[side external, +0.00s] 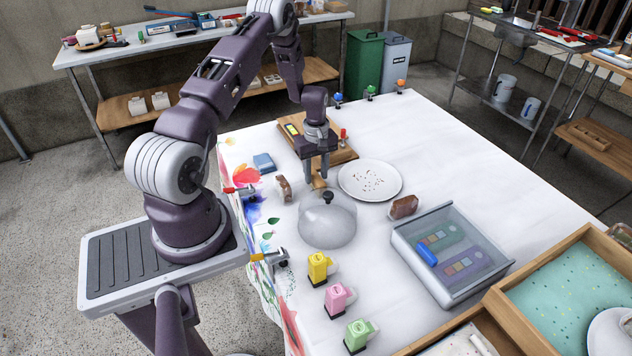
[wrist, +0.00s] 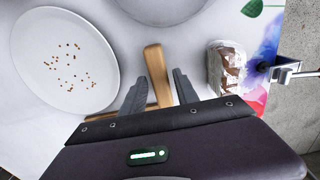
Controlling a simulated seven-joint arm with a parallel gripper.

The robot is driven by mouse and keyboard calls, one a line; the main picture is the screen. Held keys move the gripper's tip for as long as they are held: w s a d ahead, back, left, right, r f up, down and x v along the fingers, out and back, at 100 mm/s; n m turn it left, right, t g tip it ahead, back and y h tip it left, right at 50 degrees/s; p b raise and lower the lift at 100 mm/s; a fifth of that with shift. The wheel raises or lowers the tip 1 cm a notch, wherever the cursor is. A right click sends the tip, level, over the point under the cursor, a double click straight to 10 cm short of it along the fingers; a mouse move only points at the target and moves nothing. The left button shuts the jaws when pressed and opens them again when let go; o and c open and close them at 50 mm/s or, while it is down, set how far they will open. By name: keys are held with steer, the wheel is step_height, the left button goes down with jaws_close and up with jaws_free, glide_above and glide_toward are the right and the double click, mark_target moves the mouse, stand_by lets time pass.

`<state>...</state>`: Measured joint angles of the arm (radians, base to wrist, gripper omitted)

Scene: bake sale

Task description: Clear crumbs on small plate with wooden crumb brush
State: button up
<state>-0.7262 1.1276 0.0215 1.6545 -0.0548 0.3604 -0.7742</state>
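A round white plate (side external: 351,188) with several small reddish-brown crumbs (side external: 372,181) lies on the white table, right of my gripper. It also shows at the left of the wrist view (wrist: 35,40). My gripper (side external: 318,182) points down, left of the plate. In the wrist view its two fingers (wrist: 160,80) are apart, with a pale wooden handle (wrist: 154,66) between them and gaps on both sides. The handle, likely of the crumb brush, shows below the fingertips in the side view (side external: 319,184). The bristles are not visible.
A clear dome (side external: 327,226) with a dark knob stands close in front of my gripper. Cake slices lie left (side external: 284,189) and right (side external: 404,207) of it. A wooden board (side external: 340,152) is behind. A lidded clear box (side external: 450,255) stands front right.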

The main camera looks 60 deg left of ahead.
mark_target(316, 175)
jaws_close()
steer(key=shift+r, duration=2.55)
steer(key=shift+r, duration=0.4)
step_height(316, 175, up, 10)
steer(key=w+a+n, duration=0.3)
steer(key=w+n, duration=0.6)
steer(key=w+d+n, duration=0.5)
steer(key=w, duration=0.3)
step_height(316, 175, down, 10)
steer(key=shift+s+a, duration=0.25)
steer(key=shift+s, duration=0.15)
